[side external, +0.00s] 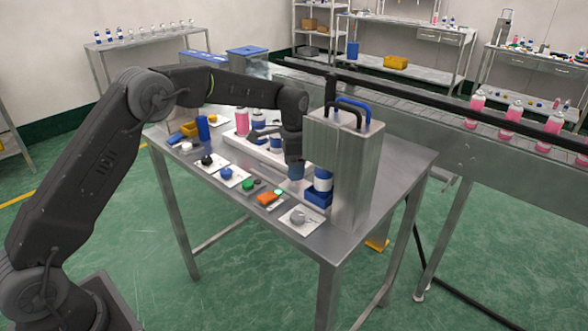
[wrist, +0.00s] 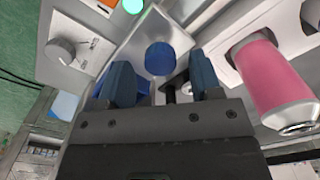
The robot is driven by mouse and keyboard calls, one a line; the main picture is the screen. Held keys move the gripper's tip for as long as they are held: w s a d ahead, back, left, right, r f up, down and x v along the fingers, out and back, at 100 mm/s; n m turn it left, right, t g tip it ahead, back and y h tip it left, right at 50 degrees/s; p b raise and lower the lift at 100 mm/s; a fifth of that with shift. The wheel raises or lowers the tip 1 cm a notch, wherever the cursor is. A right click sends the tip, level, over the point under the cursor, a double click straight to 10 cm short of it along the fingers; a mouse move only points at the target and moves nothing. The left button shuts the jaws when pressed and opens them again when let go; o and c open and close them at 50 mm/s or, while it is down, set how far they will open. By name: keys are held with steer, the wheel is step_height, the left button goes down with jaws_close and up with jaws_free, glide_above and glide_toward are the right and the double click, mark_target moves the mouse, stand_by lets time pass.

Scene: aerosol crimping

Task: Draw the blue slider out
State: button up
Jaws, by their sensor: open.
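The blue slider (side external: 318,197) sits low at the front of the metal crimping tower (side external: 343,160), with a white-and-blue can (side external: 323,181) just above it. My gripper (side external: 296,171) points down just left of the can and slider. In the wrist view my gripper (wrist: 162,80) has its two blue fingers apart. A blue round piece (wrist: 159,58) shows in the gap beyond the fingertips. More blue (wrist: 142,86) shows beside the left finger, partly hidden by it. I cannot tell whether either finger touches anything.
Panels with a grey knob (side external: 298,217), an orange part (side external: 267,198), a green button (side external: 247,185) and a blue button (side external: 227,172) line the table's front. A pink can (wrist: 273,85) stands close on the right in the wrist view. A conveyor with pink bottles (side external: 514,110) runs behind.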

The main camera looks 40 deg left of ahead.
steer(key=shift+f, duration=0.55)
jaws_close()
